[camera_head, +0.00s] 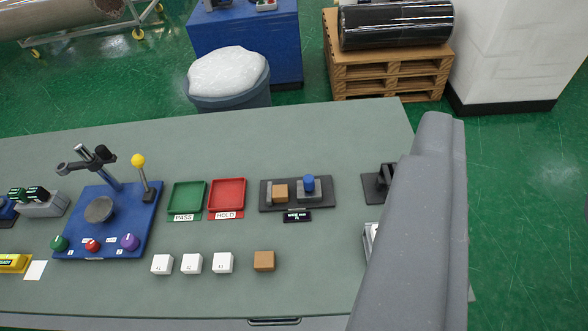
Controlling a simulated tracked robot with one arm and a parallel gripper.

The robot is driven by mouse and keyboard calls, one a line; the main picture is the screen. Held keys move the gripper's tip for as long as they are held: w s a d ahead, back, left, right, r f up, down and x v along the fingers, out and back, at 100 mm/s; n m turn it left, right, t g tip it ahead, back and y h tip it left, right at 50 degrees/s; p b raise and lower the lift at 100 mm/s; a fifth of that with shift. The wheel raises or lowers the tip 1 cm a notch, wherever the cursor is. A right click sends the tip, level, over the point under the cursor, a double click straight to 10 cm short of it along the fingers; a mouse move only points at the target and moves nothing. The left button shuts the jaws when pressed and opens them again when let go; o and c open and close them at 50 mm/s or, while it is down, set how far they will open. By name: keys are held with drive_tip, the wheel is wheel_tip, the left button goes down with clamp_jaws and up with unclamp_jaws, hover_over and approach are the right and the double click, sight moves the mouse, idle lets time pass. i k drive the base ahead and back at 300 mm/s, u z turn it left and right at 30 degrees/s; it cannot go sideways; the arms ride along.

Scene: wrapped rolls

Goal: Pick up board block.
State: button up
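A brown block (264,261) sits on the grey-green table top (330,130), near its front edge, at the right end of a row of white blocks. A second brown block (280,193) sits in a dark fixture (323,204) behind it, beside a blue-topped part (309,184). I cannot tell from the picture which brown block is the board block. My gripper's fingers do not show. A large grey part, seemingly my arm, crosses the right side and hides part of the table.
Labelled white blocks (192,263) stand left of the front brown block. Green (187,197) and red (227,195) trays lie behind them. A blue station (120,205) with a lever and knobs stands left. Bare table surrounds the front brown block.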

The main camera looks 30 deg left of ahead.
sight(281, 192)
drive_tip(key=u, duration=0.3)
drive_tip(key=i, duration=0.8)
drive_tip(key=u, duration=0.55)
